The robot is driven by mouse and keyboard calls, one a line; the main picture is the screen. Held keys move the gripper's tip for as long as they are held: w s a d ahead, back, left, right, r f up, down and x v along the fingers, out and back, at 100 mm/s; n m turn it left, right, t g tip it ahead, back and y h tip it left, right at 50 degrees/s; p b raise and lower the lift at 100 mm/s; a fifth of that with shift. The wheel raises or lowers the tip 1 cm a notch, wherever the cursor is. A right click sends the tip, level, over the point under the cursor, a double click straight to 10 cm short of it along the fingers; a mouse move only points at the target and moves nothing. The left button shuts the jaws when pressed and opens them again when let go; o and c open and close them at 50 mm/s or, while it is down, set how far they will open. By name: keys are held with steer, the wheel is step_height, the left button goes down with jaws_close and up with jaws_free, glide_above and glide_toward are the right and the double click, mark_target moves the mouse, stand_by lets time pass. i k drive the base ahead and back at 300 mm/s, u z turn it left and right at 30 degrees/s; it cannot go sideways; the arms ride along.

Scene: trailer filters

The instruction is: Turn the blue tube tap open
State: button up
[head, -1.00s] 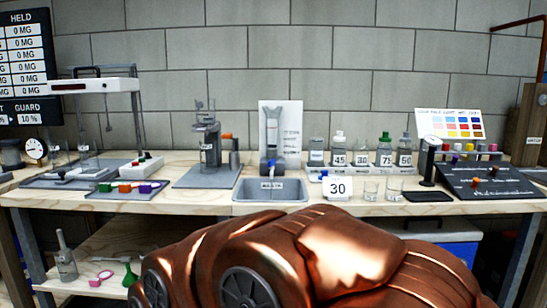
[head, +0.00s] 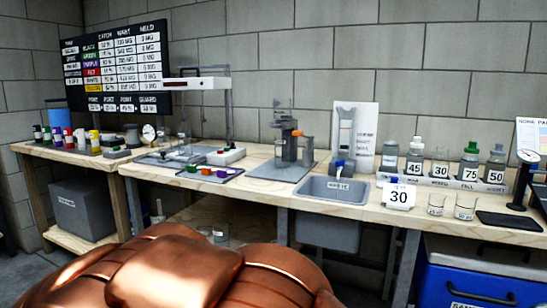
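A small blue part (head: 341,163), which looks like the blue tube tap, sits at the foot of a grey tube shape (head: 346,130) in front of a white panel (head: 366,128). It is just behind the sink marked waste (head: 335,190). It is too small to tell which way its handle points. My gripper is not in view; only my copper-coloured arm shows along the bottom, well short of the sink.
A stand with an orange part (head: 297,133) is left of the sink. A tray with coloured pieces (head: 205,171) lies further left. A "30" card (head: 398,195), glass beakers (head: 465,206) and several bottles (head: 471,160) stand right. A blue cooler (head: 480,275) is under the bench.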

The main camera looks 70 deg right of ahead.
mark_target(341, 162)
steer(key=u, duration=0.85)
steer(key=k, duration=1.3)
steer(key=z, duration=1.7)
